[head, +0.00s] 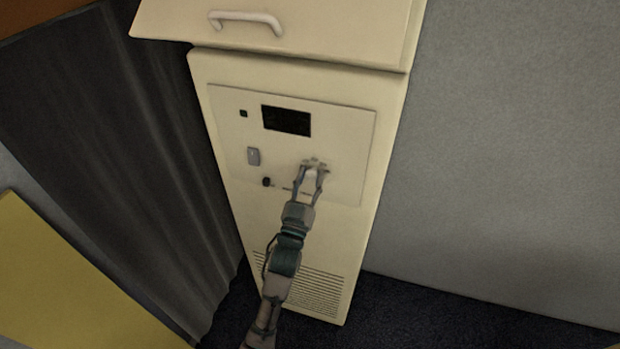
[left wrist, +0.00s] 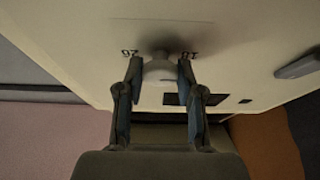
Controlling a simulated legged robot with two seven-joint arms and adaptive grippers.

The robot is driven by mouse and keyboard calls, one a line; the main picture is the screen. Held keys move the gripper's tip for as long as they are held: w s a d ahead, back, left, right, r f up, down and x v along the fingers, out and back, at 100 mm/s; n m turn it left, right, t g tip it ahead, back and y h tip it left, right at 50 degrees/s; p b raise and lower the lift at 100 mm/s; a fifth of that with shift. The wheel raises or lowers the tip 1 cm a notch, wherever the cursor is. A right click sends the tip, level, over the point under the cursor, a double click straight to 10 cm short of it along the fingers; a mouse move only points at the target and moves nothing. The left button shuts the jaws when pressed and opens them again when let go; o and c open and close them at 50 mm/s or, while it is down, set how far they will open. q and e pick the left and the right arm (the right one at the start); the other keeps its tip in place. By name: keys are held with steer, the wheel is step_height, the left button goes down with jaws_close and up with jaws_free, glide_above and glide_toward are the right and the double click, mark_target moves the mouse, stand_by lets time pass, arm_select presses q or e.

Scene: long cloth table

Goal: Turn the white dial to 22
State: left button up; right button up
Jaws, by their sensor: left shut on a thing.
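The white dial (left wrist: 160,71) sits on the cream front panel (head: 345,130) of a cabinet. In the left wrist view it lies between the two fingers of my left gripper (left wrist: 159,66), which is shut on it. Small dark numbers flank the dial there and appear upside down; they are too blurred to read surely. In the head view my left gripper (head: 314,168) reaches the right part of the panel and mostly hides the dial. My right gripper shows in neither view.
The panel has a dark display (head: 286,120), a grey switch (head: 253,156) and a small black knob (head: 267,182). Above, a cabinet part with a handle (head: 246,18) juts out. A dark curtain (head: 110,130) hangs left; a grey wall (head: 510,150) stands right.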

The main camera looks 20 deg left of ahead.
arm_select(q)
steer(key=m+p, duration=0.1)
steer(key=m+h+p, duration=0.1)
steer(key=shift+r+m+h, duration=0.2)
steer(key=shift+m+h, duration=0.1)
steer(key=shift+m, duration=0.1)
steer(key=m+g+h+p, duration=0.1)
steer(key=m+p, duration=0.2)
steer(key=m, duration=0.1)
steer(key=m+g+h+p, duration=0.1)
steer(key=m+h+p, duration=0.1)
steer(key=m+p, duration=0.1)
steer(key=m+g+h+p, duration=0.1)
steer(key=m+h+p, duration=0.1)
steer(key=m+p, duration=0.2)
steer(key=shift+a+m, duration=0.1)
steer(key=shift+m, duration=0.5)
steer(key=m+g+p, duration=0.1)
steer(key=m, duration=0.2)
steer(key=shift+f, duration=0.1)
steer(key=shift+f+m+g+p, duration=0.15)
steer(key=shift+m+g, duration=0.35)
steer(key=shift+m, duration=0.55)
steer(key=shift+f+m+g+p, duration=0.15)
steer(key=shift+m+g, duration=0.35)
steer(key=shift+m, duration=0.55)
steer(key=shift+s, duration=0.1)
